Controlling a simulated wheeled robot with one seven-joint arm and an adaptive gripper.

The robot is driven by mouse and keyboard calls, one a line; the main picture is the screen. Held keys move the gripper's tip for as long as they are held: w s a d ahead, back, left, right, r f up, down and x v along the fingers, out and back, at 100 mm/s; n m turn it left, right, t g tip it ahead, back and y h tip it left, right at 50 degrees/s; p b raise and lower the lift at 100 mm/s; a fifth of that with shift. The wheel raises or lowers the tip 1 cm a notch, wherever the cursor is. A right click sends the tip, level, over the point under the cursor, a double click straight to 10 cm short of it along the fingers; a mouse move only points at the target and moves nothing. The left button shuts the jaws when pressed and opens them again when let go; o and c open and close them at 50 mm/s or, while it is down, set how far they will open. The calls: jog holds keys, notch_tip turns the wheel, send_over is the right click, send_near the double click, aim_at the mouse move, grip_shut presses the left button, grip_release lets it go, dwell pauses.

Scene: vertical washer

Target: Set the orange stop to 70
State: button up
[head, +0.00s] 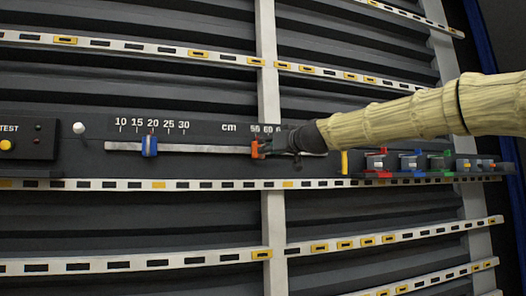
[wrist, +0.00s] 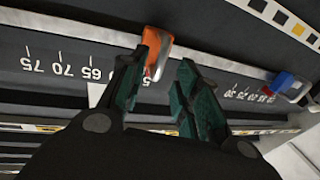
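The orange stop (head: 254,149) sits on the pale horizontal rail (head: 205,149), near the start of the right-hand scale, below the 50 label in the head view. In the wrist view the orange stop (wrist: 157,45) is on the 65 side of the scale, short of the 65 and 70 marks; numbers beside it are hidden. My gripper (wrist: 160,66) is open, its green-padded fingers apart. The stop is at the fingertips, close to the left finger, with a gap to the right one; contact is unclear. In the head view my gripper (head: 275,145) covers the higher numbers.
A blue stop (head: 150,146) sits farther left on the same rail, near 20. A white knob (head: 79,128) and TEST panel are at far left. A yellow upright piece (head: 344,162) and several coloured clips stand right. Dark slats with perforated strips lie above and below.

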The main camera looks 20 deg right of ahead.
jog(key=shift+p+x, duration=0.75)
jog(key=shift+x, duration=1.45)
grip_shut()
